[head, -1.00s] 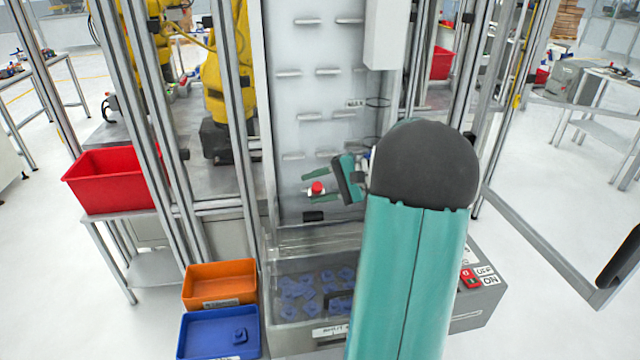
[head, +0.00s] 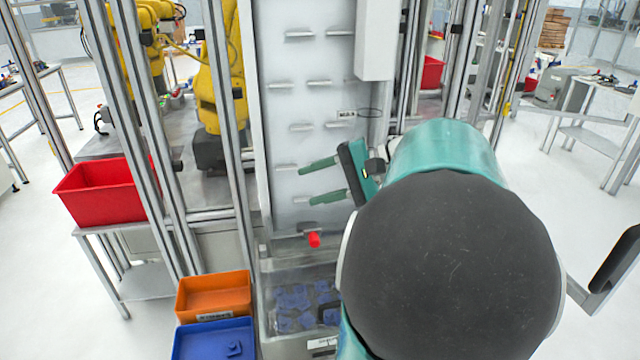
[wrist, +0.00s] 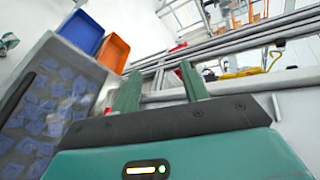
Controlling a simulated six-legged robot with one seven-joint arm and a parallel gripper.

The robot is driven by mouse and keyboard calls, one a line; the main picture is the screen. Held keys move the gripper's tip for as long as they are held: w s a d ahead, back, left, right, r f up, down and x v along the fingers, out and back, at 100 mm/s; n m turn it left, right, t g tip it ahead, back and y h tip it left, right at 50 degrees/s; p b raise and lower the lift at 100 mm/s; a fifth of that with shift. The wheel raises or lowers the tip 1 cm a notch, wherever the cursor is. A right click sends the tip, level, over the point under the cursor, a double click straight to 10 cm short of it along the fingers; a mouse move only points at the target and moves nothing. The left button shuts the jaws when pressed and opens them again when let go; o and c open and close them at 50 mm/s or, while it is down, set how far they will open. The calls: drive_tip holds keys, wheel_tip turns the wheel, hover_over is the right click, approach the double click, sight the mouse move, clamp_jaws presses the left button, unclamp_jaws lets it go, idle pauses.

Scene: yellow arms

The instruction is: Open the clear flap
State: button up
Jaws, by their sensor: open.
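My gripper (head: 306,183) is open and empty in front of the white panel, its two green fingers pointing left. The fingers also show in the wrist view (wrist: 160,88) with nothing between them. A small red knob (head: 314,240) is just below the lower finger and apart from it, near the top edge of the clear-fronted bin. The see-through front, likely the clear flap (head: 292,275), lies over several blue parts; its edges are hard to make out, and my arm hides its right side. The bin also shows at left in the wrist view (wrist: 50,110).
An orange bin (head: 213,282) and a blue bin (head: 190,340) stand left of the clear-fronted bin. A red bin (head: 100,190) sits on a side table. Metal posts (head: 225,130) and the pegged white panel (head: 315,105) stand close to my gripper.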

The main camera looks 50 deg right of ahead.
drive_tip(key=shift+s+a+r, duration=0.25)
drive_tip(key=shift+s+a, duration=0.1)
drive_tip(key=shift+s, duration=0.1)
drive_tip(key=shift+a, duration=0.1)
drive_tip(key=s+a+f+n+g+h, duration=0.1)
drive_tip(key=a+f+n+h, duration=0.2)
drive_tip(key=a, duration=0.5)
drive_tip(key=s+a+f+n+g+h, duration=0.2)
drive_tip(key=a+f+n, duration=0.1)
drive_tip(key=a+n, duration=0.3)
drive_tip(key=s+a+f+n+g+h, duration=0.1)
drive_tip(key=a+f+n+g+h, duration=0.1)
drive_tip(key=a, duration=0.8)
wheel_tip(320, 180, down, 2)
drive_tip(key=n+h, duration=0.1)
drive_tip(key=n, duration=0.1)
drive_tip(key=shift+s+a+n+h, duration=0.15)
drive_tip(key=shift+a+n+h, duration=0.15)
drive_tip(key=shift+a, duration=0.05)
